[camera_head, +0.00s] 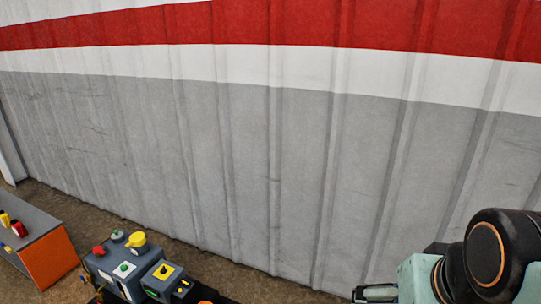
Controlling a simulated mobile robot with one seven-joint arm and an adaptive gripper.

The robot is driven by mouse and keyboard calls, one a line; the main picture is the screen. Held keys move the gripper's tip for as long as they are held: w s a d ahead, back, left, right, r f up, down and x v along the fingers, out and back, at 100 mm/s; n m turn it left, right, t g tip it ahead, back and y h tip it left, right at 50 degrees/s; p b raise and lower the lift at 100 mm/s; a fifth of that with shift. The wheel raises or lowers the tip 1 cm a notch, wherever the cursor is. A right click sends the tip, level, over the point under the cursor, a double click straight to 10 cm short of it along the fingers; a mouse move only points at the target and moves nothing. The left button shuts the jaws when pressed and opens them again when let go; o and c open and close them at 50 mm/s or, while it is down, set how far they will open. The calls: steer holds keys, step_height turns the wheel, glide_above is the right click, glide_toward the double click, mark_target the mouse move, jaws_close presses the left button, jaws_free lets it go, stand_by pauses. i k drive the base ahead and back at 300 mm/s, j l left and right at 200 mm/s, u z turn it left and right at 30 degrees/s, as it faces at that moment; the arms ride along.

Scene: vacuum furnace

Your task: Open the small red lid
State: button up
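A small red cap-like part (98,250) sits on the left end of a grey control box (112,266) at the bottom left. I cannot tell whether it is the lid or a button, or whether it is raised. Another small red part (19,229) is on the grey-topped orange box at the far left edge. My arm is at the bottom right, well apart from both boxes. A dark grey end piece (375,293), possibly part of my gripper, shows at the bottom edge. Its fingers cannot be made out.
The grey box also carries a yellow mushroom-shaped part (137,240), a green-grey knob (117,236) and a yellow-plated switch (164,271). The orange box (48,257) stands left of it. A ribbed wall (250,150) closes off the back. Brown floor shows between the boxes and wall.

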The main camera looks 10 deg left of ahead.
mark_target(99, 249)
steer(key=u, duration=1.9)
steer(key=i+j, duration=0.15)
steer(key=j, duration=0.2)
steer(key=i+j, duration=0.1)
steer(key=j, duration=0.25)
steer(key=i+j, duration=0.15)
steer(key=j, duration=0.2)
steer(key=i+j, duration=0.5)
steer(key=j, duration=0.2)
steer(key=i+j, duration=0.3)
steer(key=i+j+u, duration=0.1)
steer(key=i+j, duration=0.2)
steer(key=i, duration=1.25)
steer(key=i+l+u, duration=0.1)
steer(key=i+l, duration=0.3)
steer(key=l, duration=0.1)
